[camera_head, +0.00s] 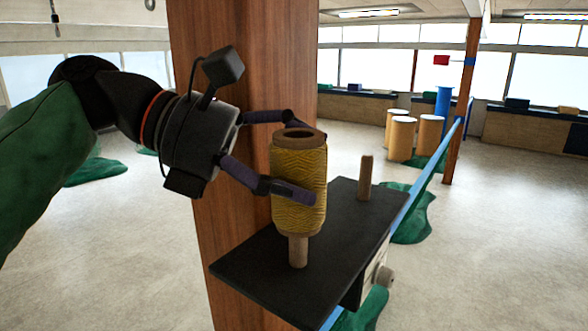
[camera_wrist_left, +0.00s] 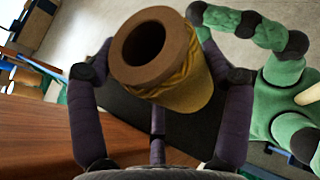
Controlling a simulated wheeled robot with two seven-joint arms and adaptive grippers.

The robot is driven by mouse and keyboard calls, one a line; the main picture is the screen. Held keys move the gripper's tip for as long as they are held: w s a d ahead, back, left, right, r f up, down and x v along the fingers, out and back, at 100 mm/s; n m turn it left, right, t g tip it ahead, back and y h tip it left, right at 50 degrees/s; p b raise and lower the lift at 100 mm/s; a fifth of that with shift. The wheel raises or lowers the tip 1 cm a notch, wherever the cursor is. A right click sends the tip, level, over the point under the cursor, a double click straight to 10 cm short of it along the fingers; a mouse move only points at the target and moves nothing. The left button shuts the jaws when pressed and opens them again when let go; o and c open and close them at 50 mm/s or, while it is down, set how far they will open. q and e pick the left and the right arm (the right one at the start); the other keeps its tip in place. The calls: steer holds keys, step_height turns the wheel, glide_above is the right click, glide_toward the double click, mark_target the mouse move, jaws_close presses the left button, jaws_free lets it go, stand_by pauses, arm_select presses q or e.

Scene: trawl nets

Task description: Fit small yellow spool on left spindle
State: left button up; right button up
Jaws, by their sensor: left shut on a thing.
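The small yellow spool (camera_head: 299,175) is wound with yellow twine on a brown core and stands about upright. My left gripper (camera_head: 298,158) is shut on its sides, one finger in front and one behind. The left spindle (camera_head: 298,252), a short wooden peg on a black board, shows directly below the spool. Its top is hidden, so I cannot tell whether the spool is around it or just above or in front of it. In the left wrist view the spool (camera_wrist_left: 190,88) is tilted in the picture between the two fingers, its hollow core open towards the camera.
The black board (camera_head: 260,275) also bears a second, bare wooden spindle (camera_head: 366,178) farther back. A wide wooden post (camera_head: 225,120) stands close behind my left gripper. A blue rail (camera_head: 425,172) runs past the board. Green nets (camera_head: 412,222) lie on the floor.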

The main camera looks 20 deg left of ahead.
arm_select(q)
steer(key=shift+f+b, duration=2)
steer(key=shift+f, duration=0.5)
steer(key=o, duration=1.2)
steer(key=shift+c, duration=0.2)
steer(key=v, duration=1.2)
steer(key=shift+f, duration=0.1)
